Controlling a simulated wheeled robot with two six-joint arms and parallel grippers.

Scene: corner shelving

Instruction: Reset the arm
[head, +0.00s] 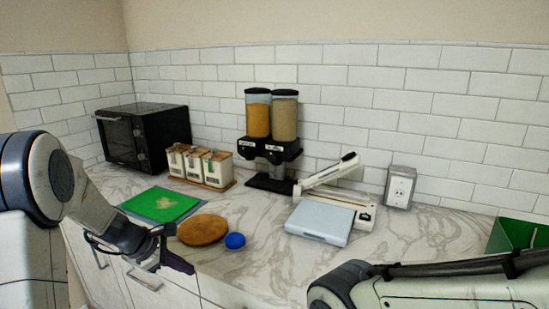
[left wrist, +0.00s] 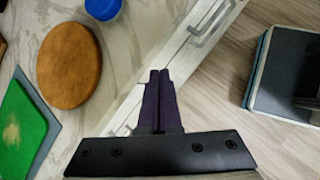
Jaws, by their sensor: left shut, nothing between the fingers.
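My left gripper (head: 178,264) comes in from the left in the head view, in front of the counter edge. In the left wrist view its two dark fingers (left wrist: 159,80) are together with nothing between them, over the cabinet front and counter edge. My right arm enters at the lower right of the head view, but its gripper cannot be made out.
The marble counter (head: 270,225) holds a round wooden board (head: 203,229), a blue round object (head: 235,241), a green mat (head: 161,204), a pale flat box (head: 320,222), canisters (head: 200,165), a dispenser (head: 271,130) and a black oven (head: 143,137). A green container (head: 515,236) is at right.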

